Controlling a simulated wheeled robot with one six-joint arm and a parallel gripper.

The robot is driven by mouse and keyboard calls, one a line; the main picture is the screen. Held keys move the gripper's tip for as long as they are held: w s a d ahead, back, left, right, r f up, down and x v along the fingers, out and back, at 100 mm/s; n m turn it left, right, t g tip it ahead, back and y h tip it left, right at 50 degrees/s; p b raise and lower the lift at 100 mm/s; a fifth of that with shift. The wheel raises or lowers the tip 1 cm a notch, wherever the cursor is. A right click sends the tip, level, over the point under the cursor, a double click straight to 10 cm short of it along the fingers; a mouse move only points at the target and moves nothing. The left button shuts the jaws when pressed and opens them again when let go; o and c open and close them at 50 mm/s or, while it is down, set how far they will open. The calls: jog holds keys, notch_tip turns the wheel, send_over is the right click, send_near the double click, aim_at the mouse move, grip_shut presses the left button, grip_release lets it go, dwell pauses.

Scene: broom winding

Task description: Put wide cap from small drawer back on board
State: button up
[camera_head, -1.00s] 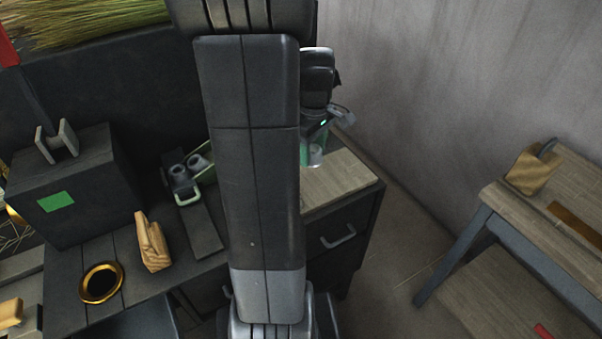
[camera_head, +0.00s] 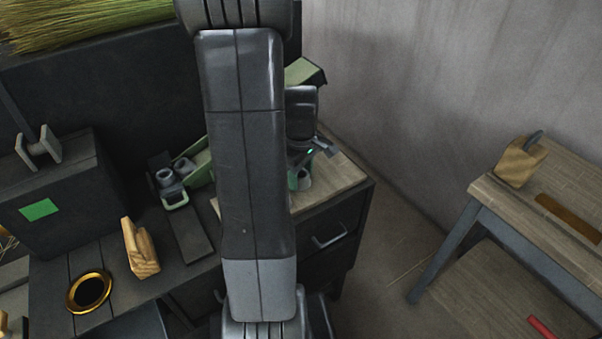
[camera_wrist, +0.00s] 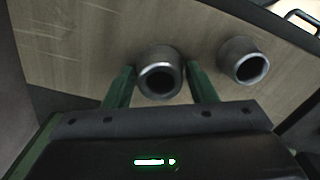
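My gripper (camera_head: 301,180) is low over the pale wooden board (camera_head: 345,177) on top of the dark cabinet. In the wrist view its green fingers (camera_wrist: 162,88) stand open on either side of a grey hollow cap (camera_wrist: 150,58), with a gap on each side. A second grey cap (camera_wrist: 238,48) of similar look stands on the board to the right, outside the fingers. I cannot tell which is wider. A drawer front with a handle (camera_head: 331,239) is below the board; my arm hides part of it.
A green and grey device (camera_head: 174,185), a wooden block piece (camera_head: 139,250) and a gold ring (camera_head: 90,291) are on the bench left of my arm. A dark box with a green patch (camera_head: 40,210) stands farther left. A wooden table (camera_head: 520,205) is at right.

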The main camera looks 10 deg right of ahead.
jog(key=o, duration=0.3)
notch_tip(320, 180, up, 12)
jog(key=p, duration=0.1)
jog(key=shift+r, duration=0.15)
dwell(0.5)
